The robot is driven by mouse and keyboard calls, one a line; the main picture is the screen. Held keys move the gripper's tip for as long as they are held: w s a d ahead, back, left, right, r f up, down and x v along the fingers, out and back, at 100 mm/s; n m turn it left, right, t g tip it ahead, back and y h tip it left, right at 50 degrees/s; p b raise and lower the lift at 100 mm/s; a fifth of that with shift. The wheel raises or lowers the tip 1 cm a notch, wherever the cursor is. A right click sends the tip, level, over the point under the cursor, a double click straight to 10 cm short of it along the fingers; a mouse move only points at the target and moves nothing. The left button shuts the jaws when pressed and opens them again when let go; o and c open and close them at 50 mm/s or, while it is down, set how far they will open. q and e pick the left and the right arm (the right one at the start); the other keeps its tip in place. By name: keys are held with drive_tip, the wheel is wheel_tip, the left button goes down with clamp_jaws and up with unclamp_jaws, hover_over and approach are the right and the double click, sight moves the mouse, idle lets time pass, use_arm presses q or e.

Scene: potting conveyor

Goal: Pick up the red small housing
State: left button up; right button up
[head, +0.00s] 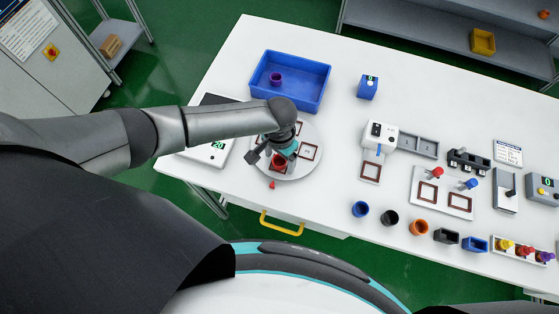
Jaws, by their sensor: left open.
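The red small housing (278,163), a small open cup shape, is on the round grey turntable (309,170). My left gripper (267,154) reaches in from the left and hovers over the turntable, right at the red housing. It is open. The gripper and wrist partly hide the housing and the back of the turntable. I cannot tell whether the fingers touch the housing. My right gripper is not in view.
A blue tray (322,91) with a purple cup (276,78) stands behind. A small red piece (272,184) lies before the turntable. A scale (208,153) is on the left. Several housings, including an orange cup (419,227), line the front edge on the right.

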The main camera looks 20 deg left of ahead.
use_arm(q)
drive_tip(key=shift+c, duration=0.2)
clamp_jaws()
idle(0.3)
drive_tip(key=shift+r, duration=0.2)
